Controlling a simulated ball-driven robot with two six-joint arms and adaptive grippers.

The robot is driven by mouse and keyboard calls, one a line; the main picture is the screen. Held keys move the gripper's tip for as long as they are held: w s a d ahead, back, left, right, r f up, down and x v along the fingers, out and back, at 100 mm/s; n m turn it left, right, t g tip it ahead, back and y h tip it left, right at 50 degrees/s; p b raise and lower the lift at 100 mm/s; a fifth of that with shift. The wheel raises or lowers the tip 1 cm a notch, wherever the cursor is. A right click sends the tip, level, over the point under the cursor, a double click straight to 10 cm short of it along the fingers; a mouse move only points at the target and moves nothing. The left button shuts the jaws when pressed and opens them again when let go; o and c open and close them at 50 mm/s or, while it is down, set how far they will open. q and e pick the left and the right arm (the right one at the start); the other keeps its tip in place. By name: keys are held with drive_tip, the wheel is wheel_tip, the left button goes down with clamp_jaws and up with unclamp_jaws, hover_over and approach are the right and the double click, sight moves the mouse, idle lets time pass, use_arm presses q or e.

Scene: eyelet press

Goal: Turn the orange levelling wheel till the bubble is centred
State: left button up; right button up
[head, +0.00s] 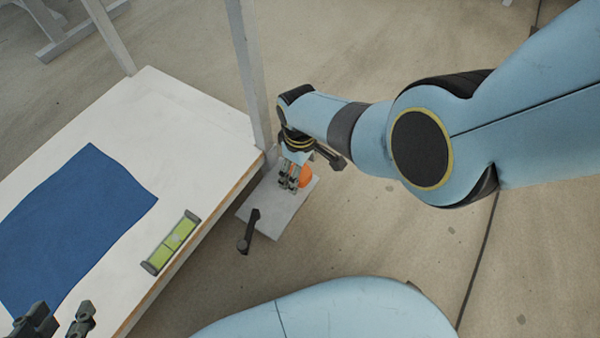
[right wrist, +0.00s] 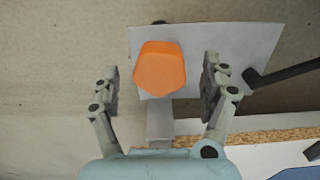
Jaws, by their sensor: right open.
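The orange levelling wheel (head: 306,177) is partly hidden behind my right gripper (head: 292,176) in the head view. In the right wrist view the wheel (right wrist: 160,70) lies between the two spread fingers of my right gripper (right wrist: 161,82), with a gap on each side. The right gripper is open. The green spirit level (head: 172,241) lies near the table's front edge; its bubble is too small to make out. My left gripper (head: 60,320) is at the bottom left over the table, its two fingers apart, partly cut off by the frame.
A grey plate (head: 268,222) beside the table edge carries the wheel and a black lever (head: 249,232). A blue cloth (head: 80,220) lies on the white table (head: 170,120). A grey post (head: 250,70) rises close to my right arm.

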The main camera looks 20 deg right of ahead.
drive_tip(key=shift+f+b, duration=0.3)
drive_tip(key=shift+f, duration=0.25)
drive_tip(key=shift+c, duration=0.3)
drive_tip(key=c, duration=1.1)
